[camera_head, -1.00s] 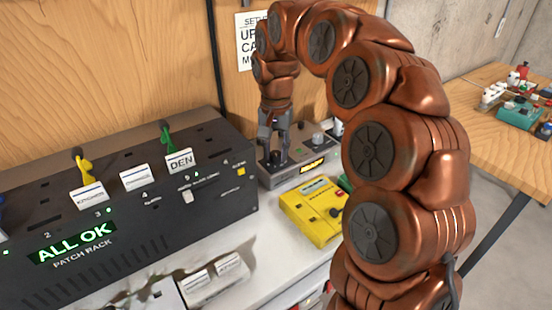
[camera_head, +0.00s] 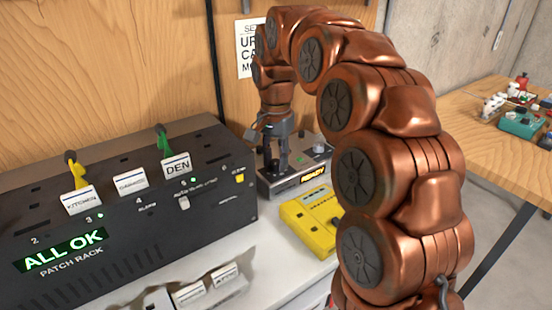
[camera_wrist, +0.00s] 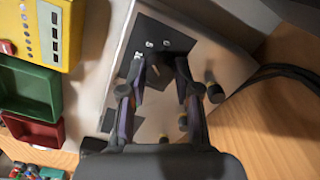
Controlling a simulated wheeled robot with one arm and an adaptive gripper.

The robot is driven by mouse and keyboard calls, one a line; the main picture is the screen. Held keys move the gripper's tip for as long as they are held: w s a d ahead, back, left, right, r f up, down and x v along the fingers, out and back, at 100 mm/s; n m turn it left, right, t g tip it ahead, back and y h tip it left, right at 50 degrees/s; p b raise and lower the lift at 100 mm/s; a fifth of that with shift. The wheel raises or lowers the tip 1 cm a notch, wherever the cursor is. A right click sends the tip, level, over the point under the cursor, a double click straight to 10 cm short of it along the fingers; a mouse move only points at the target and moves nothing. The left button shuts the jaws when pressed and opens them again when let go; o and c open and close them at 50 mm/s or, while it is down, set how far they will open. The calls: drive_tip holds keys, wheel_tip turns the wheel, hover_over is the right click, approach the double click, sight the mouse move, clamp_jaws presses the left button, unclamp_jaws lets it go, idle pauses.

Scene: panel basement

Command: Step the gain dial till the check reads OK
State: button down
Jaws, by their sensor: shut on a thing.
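A grey metal box (camera_head: 292,185) with a small amber readout (camera_head: 313,173) stands against the wooden wall; its amber text is too small to read surely. My gripper (camera_head: 275,165) points down onto the left part of its top. Its fingers are shut on a dark dial there, which is mostly hidden by them. In the wrist view the two fingers (camera_wrist: 160,65) reach down to a black plate (camera_wrist: 162,38) with small white marks on the box; the dial is hard to make out between them.
A black patch rack (camera_head: 110,235) with a green ALL OK display (camera_head: 63,250) stands at left, with yellow and green plugs on top. A yellow device (camera_head: 308,222) is in front of the grey box. Green (camera_wrist: 30,90) and red (camera_wrist: 32,132) trays lie nearby. A wooden table (camera_head: 480,145) is at right.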

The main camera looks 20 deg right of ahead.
sight(276, 162)
drive_tip(key=c, duration=0.8)
unclamp_jaws()
drive_tip(key=shift+r, duration=0.1)
drive_tip(key=shift+r, duration=3.65)
